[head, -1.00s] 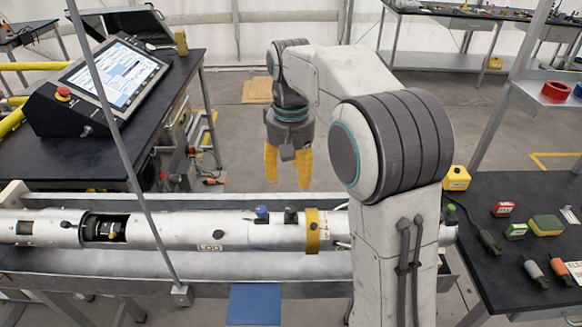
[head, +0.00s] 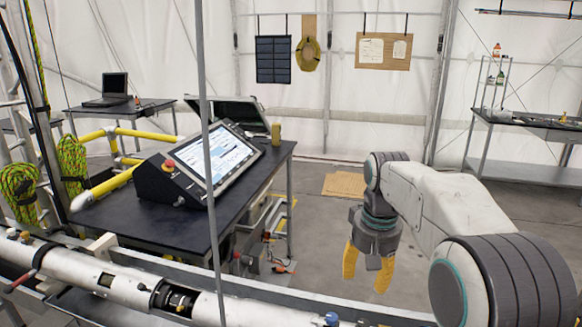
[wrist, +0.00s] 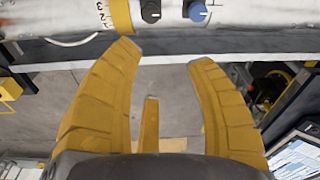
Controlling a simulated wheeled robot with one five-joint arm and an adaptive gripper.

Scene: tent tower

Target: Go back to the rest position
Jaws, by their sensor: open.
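My gripper (head: 368,272) hangs from my bent arm at the right of the head view, its yellow fingers pointing down. In the wrist view the tube (wrist: 60,18) crosses the top, with a yellow band (wrist: 121,15), a black knob (wrist: 150,11) and a blue knob (wrist: 197,11). The fingertips appear apart from the tube.
A black console with a lit screen (head: 212,158) stands on a dark table (head: 110,222) at left. A thin grey pole (head: 208,120) rises in front. A laptop table (head: 150,107) and a bench (head: 535,126) stand farther back. The floor (head: 325,225) behind my gripper is open.

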